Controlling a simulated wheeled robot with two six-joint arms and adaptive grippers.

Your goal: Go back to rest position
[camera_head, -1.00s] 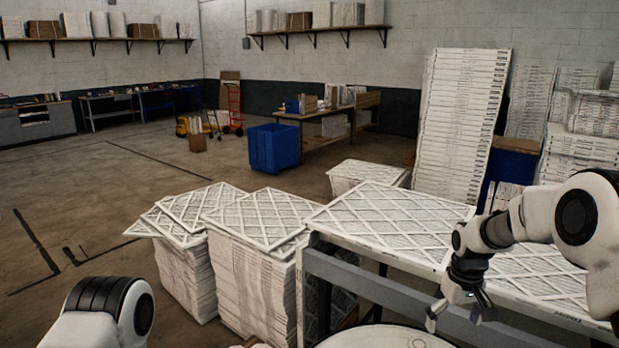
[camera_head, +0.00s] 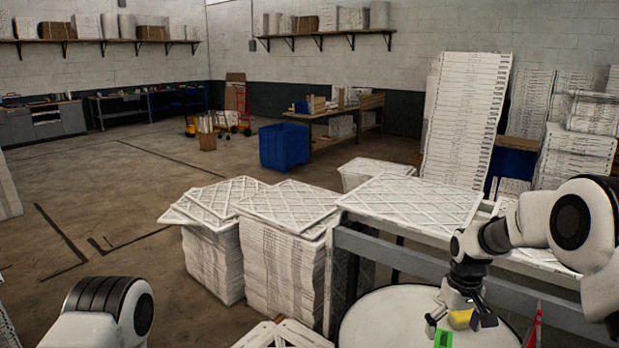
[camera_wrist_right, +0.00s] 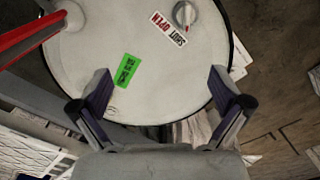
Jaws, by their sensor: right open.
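My right gripper (camera_head: 460,318) hangs from the right arm, in front of the metal-framed table and over a round white lid-like top (camera_head: 385,318). In the right wrist view its two fingers (camera_wrist_right: 160,92) stand wide apart with nothing between them. Below them that view shows the round top (camera_wrist_right: 190,75) with a green label (camera_wrist_right: 126,70), a "SHUT OPEN" label (camera_wrist_right: 168,28) and a small knob (camera_wrist_right: 186,15). Only a white and black arm link of my left side shows at bottom left; the left gripper is out of view.
Flat lattice filters (camera_head: 410,203) lie on the table (camera_head: 400,250) close by. Filter stacks (camera_head: 285,265) stand left of it, and a tall stack (camera_head: 465,120) behind. A blue bin (camera_head: 284,147) is farther back. A red bar (camera_head: 535,328) stands near the right gripper. Open floor lies left.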

